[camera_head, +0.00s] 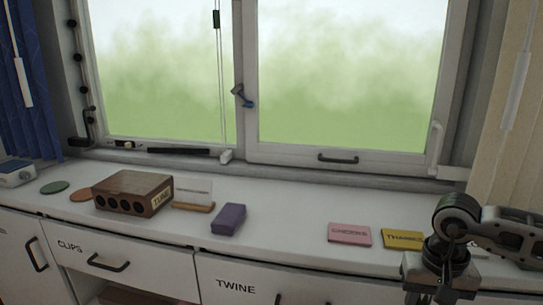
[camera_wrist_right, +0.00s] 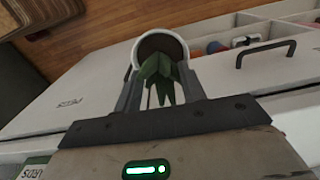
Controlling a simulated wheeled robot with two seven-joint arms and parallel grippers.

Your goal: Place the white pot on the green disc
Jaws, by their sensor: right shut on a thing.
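The green disc (camera_head: 55,187) lies flat at the far left of the white counter, with nothing on it. The white pot (camera_wrist_right: 134,54) shows in the right wrist view, with dark soil inside its round rim and pointed green leaves. My right gripper (camera_wrist_right: 163,88) is shut on the pot, one finger on each side. In the head view my right arm (camera_head: 453,240) is at the lower right, by the counter's front edge. The pot is out of the head view there. My left gripper is in neither view.
An orange disc (camera_head: 82,195) lies beside the green one. A brown box with holes (camera_head: 133,192), a card on a wooden stand (camera_head: 194,195), a purple block (camera_head: 229,218), and pink (camera_head: 349,235) and yellow (camera_head: 402,239) cards also lie on the counter. The window stands behind.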

